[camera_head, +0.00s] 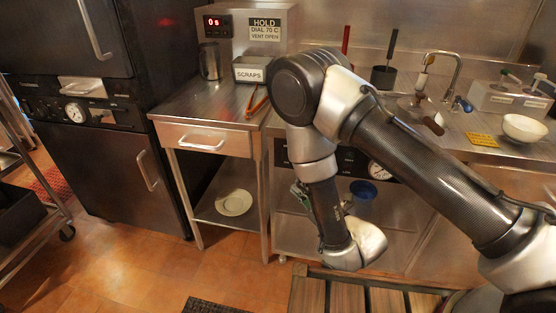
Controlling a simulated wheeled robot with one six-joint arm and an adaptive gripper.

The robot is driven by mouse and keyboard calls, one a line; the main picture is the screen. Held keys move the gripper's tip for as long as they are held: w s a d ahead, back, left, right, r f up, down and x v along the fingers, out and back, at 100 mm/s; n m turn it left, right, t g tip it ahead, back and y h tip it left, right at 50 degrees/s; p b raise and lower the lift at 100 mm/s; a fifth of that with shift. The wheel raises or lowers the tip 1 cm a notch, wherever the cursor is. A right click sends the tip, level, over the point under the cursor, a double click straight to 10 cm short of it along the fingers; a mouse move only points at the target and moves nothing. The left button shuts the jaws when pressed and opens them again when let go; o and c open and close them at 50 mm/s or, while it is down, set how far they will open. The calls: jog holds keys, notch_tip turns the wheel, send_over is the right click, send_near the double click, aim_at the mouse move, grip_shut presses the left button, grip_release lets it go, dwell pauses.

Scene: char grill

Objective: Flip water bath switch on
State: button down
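No water bath is labelled as such in view, and I cannot make out its switch. Small metal and greenish parts, perhaps of my gripper (300,194), stick out beside the forearm. The fingers are mostly hidden, so I cannot tell whether they are open or shut.
A tall black cabinet (112,165) with a dial stands at left. A timer unit (237,28) reads "0 s"; its sign says "HOLD DIAL 70 C VENT OPEN". A scraps bin (250,69), red tongs (257,102), faucet (440,70) and white bowl (524,128) are on the counters.

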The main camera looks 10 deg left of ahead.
aim_at(286, 155)
jog(key=shift+w+a, duration=0.1)
jog(key=shift+w+d+x, duration=0.3)
jog(key=shift+d+x, duration=0.05)
jog(key=shift+x, duration=1.75)
jog(key=shift+w+d+x, duration=0.35)
jog(key=shift+x, duration=1.75)
jog(key=shift+w+d+x, duration=0.3)
jog(key=shift+d+x, duration=0.05)
jog(key=shift+x, duration=1.75)
jog(key=shift+f, duration=0.1)
jog(key=shift+w+f, duration=0.15)
jog(key=shift+w, duration=0.1)
